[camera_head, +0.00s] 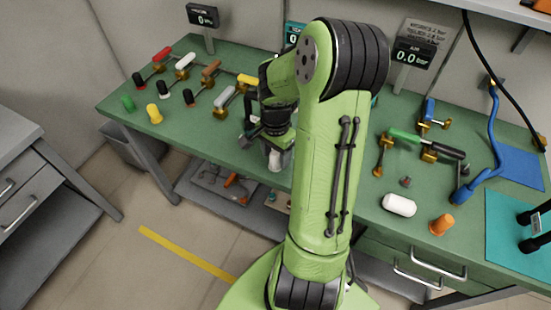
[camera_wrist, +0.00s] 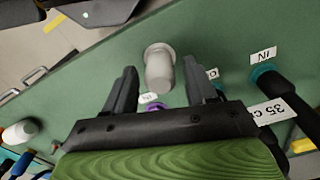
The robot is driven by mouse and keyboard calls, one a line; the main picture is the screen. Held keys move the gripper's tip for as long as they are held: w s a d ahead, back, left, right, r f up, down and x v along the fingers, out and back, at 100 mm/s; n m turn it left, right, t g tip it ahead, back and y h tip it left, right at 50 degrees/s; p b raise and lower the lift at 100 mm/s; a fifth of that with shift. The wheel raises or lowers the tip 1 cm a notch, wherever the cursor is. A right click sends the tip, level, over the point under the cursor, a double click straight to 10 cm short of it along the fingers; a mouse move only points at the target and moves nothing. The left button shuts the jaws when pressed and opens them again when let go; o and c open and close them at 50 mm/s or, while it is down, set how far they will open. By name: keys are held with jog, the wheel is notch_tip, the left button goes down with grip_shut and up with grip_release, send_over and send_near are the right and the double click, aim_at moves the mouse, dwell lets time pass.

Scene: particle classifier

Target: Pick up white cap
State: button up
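The white cap (camera_wrist: 159,68) stands on the green bench in the wrist view, ahead of my gripper and between the lines of its two fingers. It looks pale grey-white, with a wider round end. My gripper (camera_wrist: 160,65) is open, with a visible gap between the cap and each finger. In the head view the cap (camera_head: 277,161) shows as a small pale piece near the bench's front edge, just below my gripper (camera_head: 270,142). My arm partly hides this area.
On the green bench (camera_head: 225,130), several coloured-handle valves and a green (camera_head: 128,103) and a yellow cap (camera_head: 154,114) stand left. A white rounded piece (camera_head: 399,205) and an orange cap (camera_head: 442,224) are right. A purple fitting (camera_wrist: 156,106) and a teal-collared hose (camera_wrist: 270,77) are near my gripper.

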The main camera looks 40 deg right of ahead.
aim_at(276, 153)
jog(key=c, duration=0.8)
notch_tip(276, 153, up, 10)
jog(key=p, duration=0.3)
jog(key=shift+p, duration=0.3)
jog(key=shift+c, duration=0.2)
